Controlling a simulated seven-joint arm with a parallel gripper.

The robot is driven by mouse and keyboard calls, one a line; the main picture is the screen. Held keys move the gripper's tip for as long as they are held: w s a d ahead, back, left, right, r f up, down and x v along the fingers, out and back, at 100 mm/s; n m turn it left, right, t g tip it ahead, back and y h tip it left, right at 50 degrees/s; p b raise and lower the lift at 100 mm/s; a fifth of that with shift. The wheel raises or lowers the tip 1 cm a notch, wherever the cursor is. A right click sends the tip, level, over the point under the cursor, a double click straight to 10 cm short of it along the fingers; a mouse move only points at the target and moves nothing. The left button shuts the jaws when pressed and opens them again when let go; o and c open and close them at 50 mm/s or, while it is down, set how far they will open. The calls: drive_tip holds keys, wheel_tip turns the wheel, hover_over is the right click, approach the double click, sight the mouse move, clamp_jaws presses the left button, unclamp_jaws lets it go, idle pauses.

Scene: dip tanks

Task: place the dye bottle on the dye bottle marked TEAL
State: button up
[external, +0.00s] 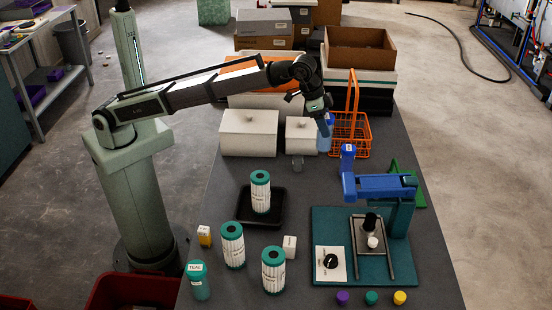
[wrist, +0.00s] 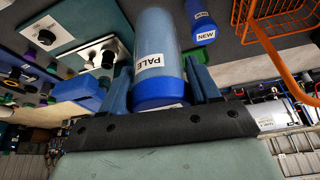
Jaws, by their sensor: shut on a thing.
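My gripper (external: 327,124) is shut on a pale blue bottle (external: 324,142) with a dark blue cap, held at the back of the table near the orange basket. In the wrist view the bottle (wrist: 160,50) lies between the blue fingers (wrist: 160,82), and its label reads PALE. A dye bottle marked TEAL (external: 199,284), with a teal cap, stands upright at the front left of the table, well away from my gripper. A second blue-capped bottle marked NEW (wrist: 202,22) shows in the wrist view.
Several white, teal-capped canisters (external: 233,246) stand near the TEAL bottle, one on a black tray (external: 243,211). White boxes (external: 249,133) and an orange wire basket (external: 350,136) are at the back. A teal-based machine (external: 330,226) fills the front right.

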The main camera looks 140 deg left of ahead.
drive_tip(key=w+d+m, duration=0.1)
drive_tip(key=w+d, duration=0.2)
drive_tip(key=d, duration=0.4)
drive_tip(key=w+d+m, duration=0.1)
drive_tip(key=w+d, duration=0.2)
drive_tip(key=d, duration=0.5)
drive_tip(key=w+d+r+m+t+h, duration=0.1)
drive_tip(key=d+r+m, duration=0.2)
drive_tip(key=d, duration=1.8)
drive_tip(key=w+d+r+m+h, duration=0.1)
drive_tip(key=w+d+r+m, duration=0.1)
drive_tip(key=d, duration=2)
wheel_tip(320, 180, down, 10)
drive_tip(key=a+n, duration=0.1)
drive_tip(key=shift+s+a+n, duration=0.25)
drive_tip(key=shift+n, duration=0.05)
drive_tip(key=o, duration=1.2)
drive_tip(key=shift+f, duration=0.1)
